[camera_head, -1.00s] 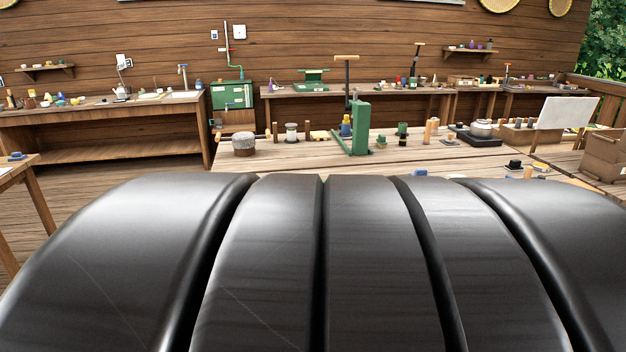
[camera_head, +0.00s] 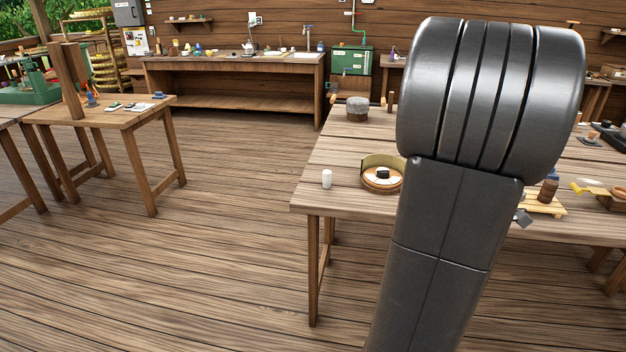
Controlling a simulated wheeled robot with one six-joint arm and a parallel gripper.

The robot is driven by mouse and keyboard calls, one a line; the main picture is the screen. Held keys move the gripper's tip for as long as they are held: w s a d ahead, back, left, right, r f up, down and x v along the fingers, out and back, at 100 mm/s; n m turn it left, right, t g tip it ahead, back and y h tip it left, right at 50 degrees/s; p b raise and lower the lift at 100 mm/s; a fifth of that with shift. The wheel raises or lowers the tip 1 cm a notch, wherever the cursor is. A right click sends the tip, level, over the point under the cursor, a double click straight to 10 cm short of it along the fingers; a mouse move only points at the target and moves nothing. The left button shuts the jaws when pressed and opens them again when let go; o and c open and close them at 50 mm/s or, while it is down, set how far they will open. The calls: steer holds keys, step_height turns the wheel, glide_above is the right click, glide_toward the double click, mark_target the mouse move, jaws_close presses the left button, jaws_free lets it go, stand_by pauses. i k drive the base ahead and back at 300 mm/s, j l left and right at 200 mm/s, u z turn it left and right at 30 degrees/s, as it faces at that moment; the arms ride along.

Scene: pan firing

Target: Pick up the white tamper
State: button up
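A small white upright cylinder (camera_head: 326,179), which looks like the white tamper, stands near the left front corner of the wooden worktable (camera_head: 312,196). It is just left of a round tan pan (camera_head: 372,184) with a raised curved wall and a black knob-like piece in it. My own dark arm rises through the right half of the view and hides the middle of the worktable. My gripper cannot be made out, so its distance to the white cylinder is not shown.
A grey-topped round stool-like block (camera_head: 357,108) stands at the table's back left. A small yellow wooden stand (camera_head: 545,206) lies right of my arm. A side table (camera_head: 142,113) stands at left. The wooden floor (camera_head: 215,240) between the tables is clear.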

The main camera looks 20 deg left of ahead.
mark_target(326, 174)
steer(key=i+u, duration=0.15)
steer(key=u, duration=0.25)
steer(key=i+u, duration=0.15)
steer(key=u, duration=0.25)
steer(key=i+l+u, duration=0.15)
steer(key=u, duration=0.3)
steer(key=i+l+u, duration=0.1)
steer(key=u, duration=0.3)
steer(key=i+l, duration=0.15)
steer(key=l, duration=0.15)
steer(key=i+l+u, duration=0.15)
steer(key=l, duration=0.15)
steer(key=i+l, duration=0.15)
steer(key=l, duration=0.15)
steer(key=i+l+u, duration=0.15)
steer(key=l, duration=0.2)
steer(key=i+l, duration=0.1)
steer(key=l, duration=0.2)
steer(key=u, duration=0.05)
